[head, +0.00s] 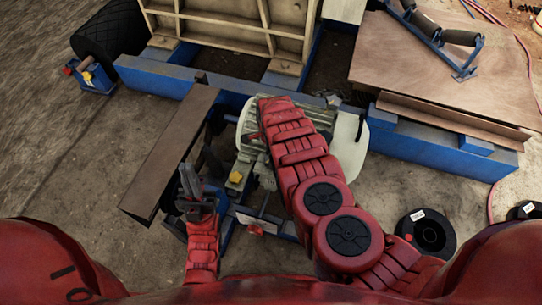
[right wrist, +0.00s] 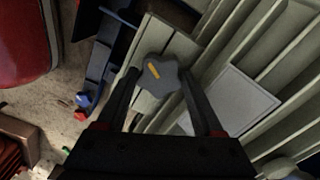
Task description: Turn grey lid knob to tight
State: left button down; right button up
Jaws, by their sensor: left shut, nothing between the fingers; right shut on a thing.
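The grey lid knob (right wrist: 157,84) shows in the right wrist view, a lobed knob with an orange-yellow bar mark on its face. It sits over a pale ribbed housing (right wrist: 282,50). My right gripper (right wrist: 158,80) is shut on the knob, with one dark finger on each side. The bar mark runs slantwise in the picture. In the head view my right arm covers the knob and the right gripper. My left gripper (head: 188,172) is shut and empty, pointing up the picture beside a dark beam, apart from the housing.
A dark brown beam (head: 170,155) lies left of the housing, by my left gripper. A yellow knob (head: 236,178) is just right of that gripper. Blue frame rails (head: 450,150) cross behind. A black disc (head: 427,232) lies on the floor at right.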

dwell(0.3)
jog(key=o, duration=1.4)
